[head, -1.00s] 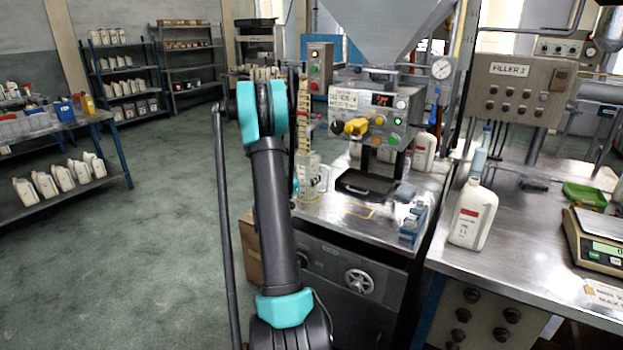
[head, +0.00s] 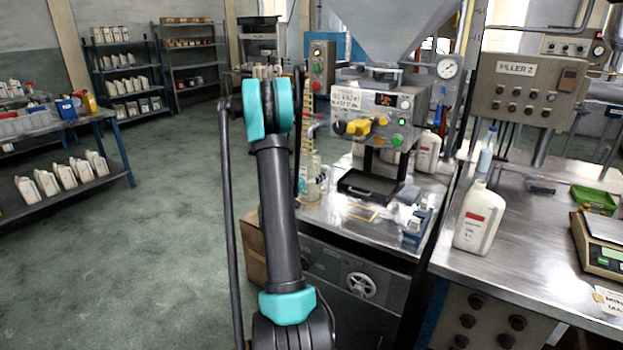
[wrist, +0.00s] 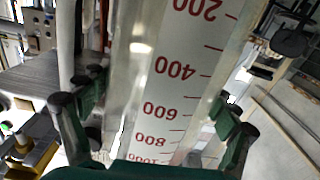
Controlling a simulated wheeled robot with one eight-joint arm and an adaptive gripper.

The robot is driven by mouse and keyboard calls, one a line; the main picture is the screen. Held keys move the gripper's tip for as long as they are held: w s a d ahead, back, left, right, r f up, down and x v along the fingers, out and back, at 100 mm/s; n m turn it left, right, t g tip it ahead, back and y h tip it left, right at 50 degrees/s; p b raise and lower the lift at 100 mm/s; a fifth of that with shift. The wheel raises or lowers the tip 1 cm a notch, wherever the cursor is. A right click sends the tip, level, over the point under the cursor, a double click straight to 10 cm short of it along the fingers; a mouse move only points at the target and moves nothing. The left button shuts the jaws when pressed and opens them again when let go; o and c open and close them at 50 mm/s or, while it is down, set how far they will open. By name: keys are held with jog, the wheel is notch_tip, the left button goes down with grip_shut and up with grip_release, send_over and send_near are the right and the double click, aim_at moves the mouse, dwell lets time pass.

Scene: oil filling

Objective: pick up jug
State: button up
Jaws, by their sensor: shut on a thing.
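The jug (wrist: 175,75) is clear, with red measuring marks from 200 to 1000, and fills the middle of the wrist view. My gripper (wrist: 155,115) has its dark green fingers on both sides of the jug and is shut on it. The numbers appear upside down in this view. In the head view my arm hides the gripper, and only a clear part of the jug shows just right of the arm, beside the filling machine (head: 375,115). I cannot tell whether the jug's base touches the bench.
The filling machine's black drip tray (head: 368,188) is right of my arm, with a blue box (head: 417,222) near it. A white bottle (head: 480,218) and a scale (head: 603,245) stand on the right bench. Shelves with bottles stand at left; the floor between is clear.

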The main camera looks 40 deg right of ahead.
aim_at(317, 159)
jog(key=r, duration=0.3)
jog(key=shift+s+a+r, duration=0.1)
jog(key=shift+a+r, duration=0.15)
jog(key=shift+r, duration=0.1)
jog(key=v, duration=1.7)
jog(key=shift+s+a, duration=0.2)
jog(key=shift+a, duration=0.05)
jog(key=shift+f, duration=0.15)
